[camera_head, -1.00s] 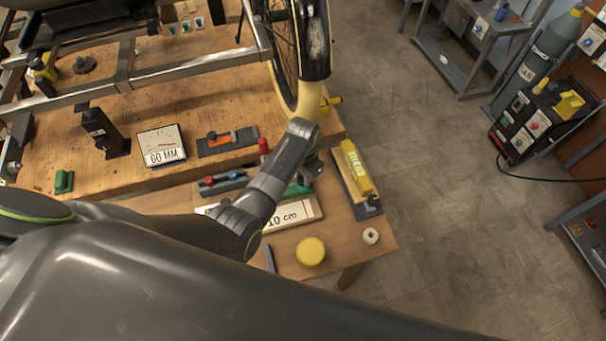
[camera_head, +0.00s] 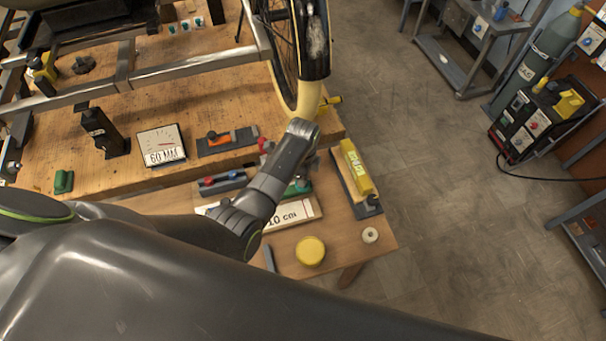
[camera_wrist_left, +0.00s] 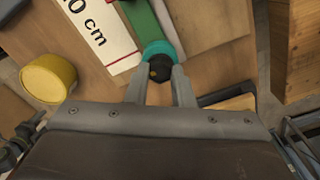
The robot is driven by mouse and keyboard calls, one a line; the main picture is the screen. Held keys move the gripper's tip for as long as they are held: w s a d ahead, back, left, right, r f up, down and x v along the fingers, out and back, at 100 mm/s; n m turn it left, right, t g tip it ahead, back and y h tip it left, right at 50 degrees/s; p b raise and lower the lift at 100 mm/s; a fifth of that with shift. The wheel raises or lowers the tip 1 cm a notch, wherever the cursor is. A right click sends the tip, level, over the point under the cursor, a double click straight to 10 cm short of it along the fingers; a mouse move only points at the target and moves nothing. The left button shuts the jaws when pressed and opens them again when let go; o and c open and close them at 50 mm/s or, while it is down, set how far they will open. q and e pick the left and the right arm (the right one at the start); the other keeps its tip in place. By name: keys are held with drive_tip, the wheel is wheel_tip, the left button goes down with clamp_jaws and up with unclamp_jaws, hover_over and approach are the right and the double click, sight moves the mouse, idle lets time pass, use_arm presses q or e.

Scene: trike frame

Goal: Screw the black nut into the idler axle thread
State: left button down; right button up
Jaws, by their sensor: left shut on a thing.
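My left gripper (camera_wrist_left: 160,84) points down over the front bench in the left wrist view, its two fingers closed on a small dark nut-like piece (camera_wrist_left: 160,69). This is likely the black nut, partly hidden by the fingers. A teal round part (camera_wrist_left: 158,50) lies just beyond it; I cannot tell whether they touch. In the head view my left wrist hides most of the gripper, and the nut does not show clearly. I cannot pick out the idler axle thread. My right gripper is not in view.
The trike frame (camera_head: 190,68) and wheel (camera_head: 282,55) stand on the wooden bench behind. The front bench holds a yellow round piece (camera_head: 310,251), a white ring (camera_head: 370,235), a "10 cm" sign (camera_head: 292,212) and a yellow bar on a grey tray (camera_head: 357,168).

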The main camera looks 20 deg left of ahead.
use_arm(q)
drive_tip(key=c, duration=1.5)
unclamp_jaws()
drive_tip(key=n, duration=1.2)
drive_tip(key=shift+w, duration=0.1)
drive_tip(key=shift+c, duration=0.3)
